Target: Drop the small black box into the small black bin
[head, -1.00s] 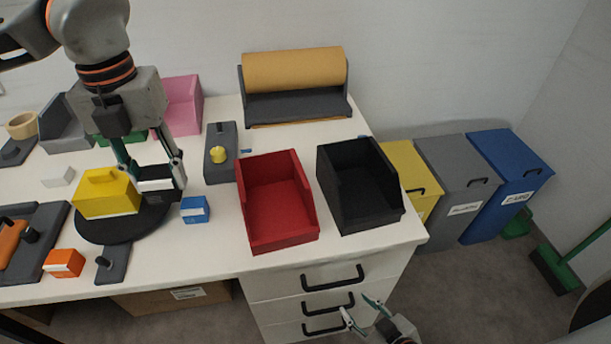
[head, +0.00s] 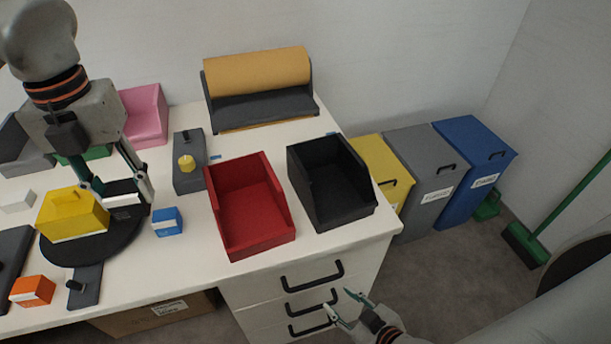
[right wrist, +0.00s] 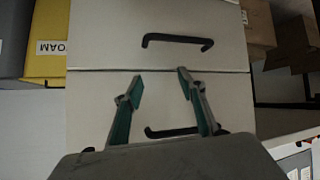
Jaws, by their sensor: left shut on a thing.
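My left gripper (head: 120,192) is shut on the small black box (head: 124,212), which has a white label. The box is at the round black turntable (head: 125,247), just right of the yellow box (head: 72,216); I cannot tell whether it touches the turntable. The small black bin (head: 352,214) stands open and looks empty at the right end of the worktop, right of the red bin. My right gripper (head: 343,304) is open and empty in front of the drawers; it also shows in the right wrist view (right wrist: 160,82).
The red bin (head: 257,242) stands between the held box and the black bin. A small blue box (head: 168,222) and an orange box (head: 32,291) lie nearby. A paper roll holder (head: 262,108) is at the back. Waste bins (head: 428,180) stand right of the worktop.

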